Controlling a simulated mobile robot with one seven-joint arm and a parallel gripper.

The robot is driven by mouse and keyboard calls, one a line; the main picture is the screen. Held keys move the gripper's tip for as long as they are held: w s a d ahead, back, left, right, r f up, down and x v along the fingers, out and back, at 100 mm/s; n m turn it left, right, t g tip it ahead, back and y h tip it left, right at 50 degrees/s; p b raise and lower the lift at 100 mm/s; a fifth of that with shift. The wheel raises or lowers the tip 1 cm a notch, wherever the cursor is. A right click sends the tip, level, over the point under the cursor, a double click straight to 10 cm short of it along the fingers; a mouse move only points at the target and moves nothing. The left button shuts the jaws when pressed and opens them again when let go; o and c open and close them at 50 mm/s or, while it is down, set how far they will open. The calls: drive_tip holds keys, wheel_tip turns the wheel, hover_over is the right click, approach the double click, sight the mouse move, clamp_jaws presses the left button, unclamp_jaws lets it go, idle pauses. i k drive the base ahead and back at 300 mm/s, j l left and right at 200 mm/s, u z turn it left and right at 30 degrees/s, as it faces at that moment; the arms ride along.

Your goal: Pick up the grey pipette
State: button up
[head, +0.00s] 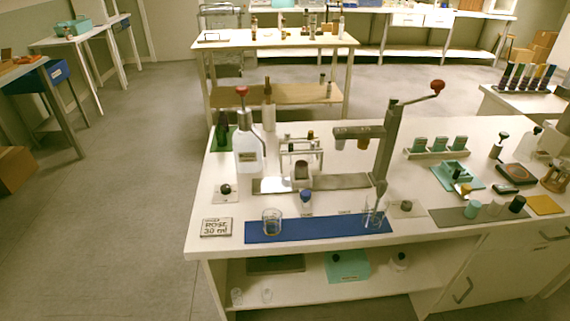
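I see no clearly recognisable grey pipette. A slim greyish upright item (381,194) stands at the right end of the blue mat (325,230), among small clear glass pieces (367,214). It may be the pipette, but it is too small to tell. A clear glass beaker (272,222) stands on the left part of the mat. A small blue-topped item (306,197) stands at the mat's back edge. My gripper is not in view.
On the white bench, a grey press (390,135) with a red-knobbed lever rises behind the mat. A white pump bottle (248,152) stands at the back left. A label card (216,227) lies at the front left.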

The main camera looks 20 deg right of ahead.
sight(381, 187)
drive_tip(key=k+l+z, duration=0.15)
drive_tip(key=z, duration=0.9)
